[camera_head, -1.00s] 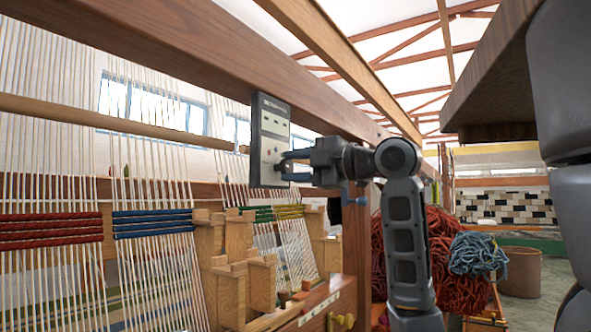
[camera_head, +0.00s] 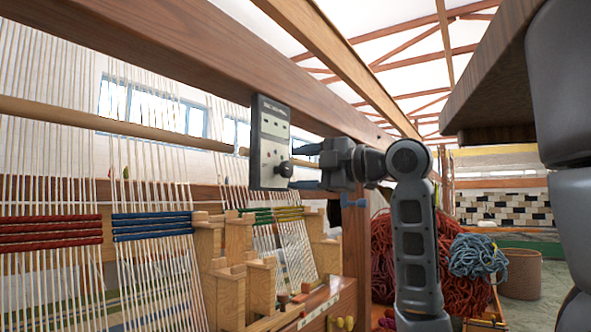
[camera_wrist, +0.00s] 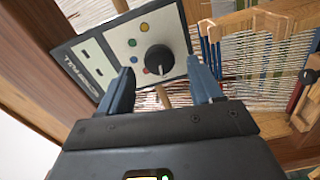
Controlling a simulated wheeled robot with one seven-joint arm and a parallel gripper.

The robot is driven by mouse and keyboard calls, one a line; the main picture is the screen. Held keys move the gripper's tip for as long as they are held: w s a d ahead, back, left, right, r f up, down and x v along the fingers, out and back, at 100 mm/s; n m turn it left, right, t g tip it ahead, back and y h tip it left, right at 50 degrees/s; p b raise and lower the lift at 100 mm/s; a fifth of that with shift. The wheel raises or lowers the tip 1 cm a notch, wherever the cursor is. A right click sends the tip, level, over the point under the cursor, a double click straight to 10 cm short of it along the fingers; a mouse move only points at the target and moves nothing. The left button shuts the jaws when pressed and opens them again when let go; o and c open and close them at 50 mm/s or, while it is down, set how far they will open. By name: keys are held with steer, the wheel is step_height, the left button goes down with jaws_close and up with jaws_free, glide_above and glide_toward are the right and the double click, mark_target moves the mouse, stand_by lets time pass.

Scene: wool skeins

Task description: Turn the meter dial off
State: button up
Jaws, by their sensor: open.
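The meter (camera_head: 268,143) is a pale panel with dark edges, fixed to the wooden loom beam. Its black round dial (camera_head: 284,169) sticks out low on the face. In the wrist view the dial (camera_wrist: 158,59) shows a light pointer mark, with small coloured buttons beside it on the meter face (camera_wrist: 105,68). My gripper (camera_head: 300,168) is open, just right of the meter in the head view. In the wrist view the two fingertips of my gripper (camera_wrist: 160,78) lie either side of the dial, apart from it. The gripper holds nothing.
The wooden beam (camera_head: 180,55) runs above and behind the meter. Warp threads and wooden blocks (camera_head: 232,255) of the loom stand below left. Red wool skeins (camera_head: 372,240) and a blue skein (camera_head: 476,256) lie to the right.

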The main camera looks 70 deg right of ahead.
steer(key=v, duration=0.6)
stand_by(0.5)
